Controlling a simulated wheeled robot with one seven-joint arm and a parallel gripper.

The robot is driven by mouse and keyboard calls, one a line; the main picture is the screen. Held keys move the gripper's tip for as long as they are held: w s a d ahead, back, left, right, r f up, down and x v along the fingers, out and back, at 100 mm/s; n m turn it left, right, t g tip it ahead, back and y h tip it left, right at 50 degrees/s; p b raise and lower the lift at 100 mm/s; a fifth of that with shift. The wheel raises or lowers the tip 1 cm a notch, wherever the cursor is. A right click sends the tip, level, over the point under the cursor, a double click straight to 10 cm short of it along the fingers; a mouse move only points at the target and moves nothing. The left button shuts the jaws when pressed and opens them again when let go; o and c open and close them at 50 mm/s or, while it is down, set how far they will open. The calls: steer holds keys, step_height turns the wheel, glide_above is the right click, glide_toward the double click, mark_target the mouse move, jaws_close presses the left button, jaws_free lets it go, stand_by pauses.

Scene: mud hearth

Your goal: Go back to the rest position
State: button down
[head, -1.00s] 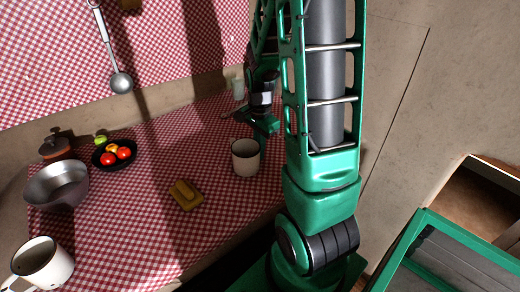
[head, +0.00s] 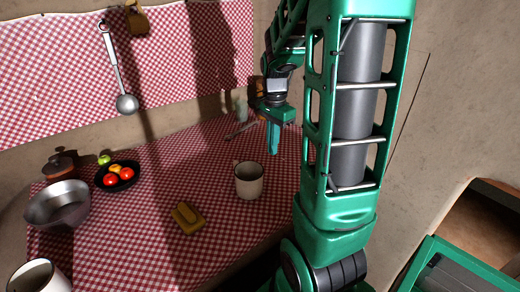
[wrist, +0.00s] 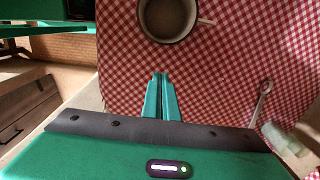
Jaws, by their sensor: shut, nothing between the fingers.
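My gripper (head: 273,139) is green and hangs over the right part of the checked table, with its fingers pointing down. In the wrist view its two fingers (wrist: 161,98) are together with nothing between them. A cream mug (head: 249,181) stands upright on the table, apart from my gripper. The same mug shows near the top of the wrist view (wrist: 168,18), beyond the fingertips.
The red checked tabletop (head: 150,232) carries a yellow block (head: 187,217), a black plate (head: 117,177) of fruit, a metal bowl (head: 58,204), a lidded pot (head: 60,164) and another mug (head: 38,277). A ladle (head: 126,103) hangs on the wall.

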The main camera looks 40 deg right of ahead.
steer(key=shift+r, duration=0.15)
steer(key=s+a+r+n, duration=0.1)
steer(key=s+a+n, duration=0.4)
steer(key=s, duration=0.3)
steer(key=s+a+r+n, duration=0.2)
steer(key=s+a+n, duration=0.3)
steer(key=s+n, duration=0.2)
steer(key=shift+s+a, duration=0.2)
steer(key=shift+s, duration=1.05)
steer(key=shift+w+f, duration=0.2)
steer(key=shift+w, duration=0.45)
